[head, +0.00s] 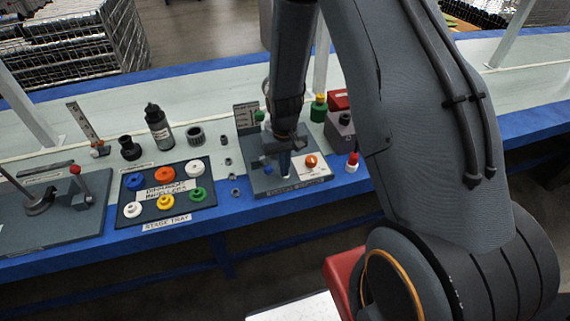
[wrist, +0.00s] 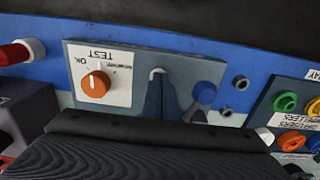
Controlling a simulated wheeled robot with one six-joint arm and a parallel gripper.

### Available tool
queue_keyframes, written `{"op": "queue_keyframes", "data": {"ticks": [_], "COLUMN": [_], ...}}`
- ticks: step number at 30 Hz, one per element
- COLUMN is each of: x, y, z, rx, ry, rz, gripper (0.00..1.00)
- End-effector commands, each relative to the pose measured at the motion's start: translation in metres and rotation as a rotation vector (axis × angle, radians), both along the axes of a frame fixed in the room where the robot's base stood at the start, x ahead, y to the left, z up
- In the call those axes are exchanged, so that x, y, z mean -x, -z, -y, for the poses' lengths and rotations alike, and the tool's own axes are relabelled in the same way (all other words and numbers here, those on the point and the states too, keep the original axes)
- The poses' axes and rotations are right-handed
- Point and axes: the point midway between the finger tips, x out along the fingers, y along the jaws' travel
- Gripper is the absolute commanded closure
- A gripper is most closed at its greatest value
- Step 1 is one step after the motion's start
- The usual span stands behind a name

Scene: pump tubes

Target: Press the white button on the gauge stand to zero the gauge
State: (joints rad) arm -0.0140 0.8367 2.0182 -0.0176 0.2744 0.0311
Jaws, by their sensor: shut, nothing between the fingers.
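A grey stand (head: 255,187) with an orange knob (head: 311,161) on a white panel stands on the bench. The wrist view shows the stand (wrist: 217,72) too, with the orange knob (wrist: 96,84) on the panel (wrist: 120,92) lettered TEST and OK. My gripper (head: 285,172) is shut and empty, pointing down over this stand between the orange knob and a blue knob (head: 266,168). In the wrist view, a small pale, rounded piece (wrist: 157,71) shows at the fingertips; I cannot tell if it is the white button, or if they touch. No gauge dial is readable.
A tray (head: 150,212) of coloured rings lies left of the stand. Further left is a grey board (head: 75,220) with a red-topped post (head: 76,170). A red and white piece (head: 352,160) stands close on the right. Small dark rings (head: 226,161) lie between tray and stand.

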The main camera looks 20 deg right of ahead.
Motion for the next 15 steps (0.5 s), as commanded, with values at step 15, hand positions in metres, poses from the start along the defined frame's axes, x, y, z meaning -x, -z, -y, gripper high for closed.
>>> {"op": "queue_keyframes", "data": {"ticks": [15], "x": [0.008], "y": [-0.027], "z": [0.0], "rx": [0.0], "ry": [0.0], "rz": [-0.01], "gripper": [1.0]}}
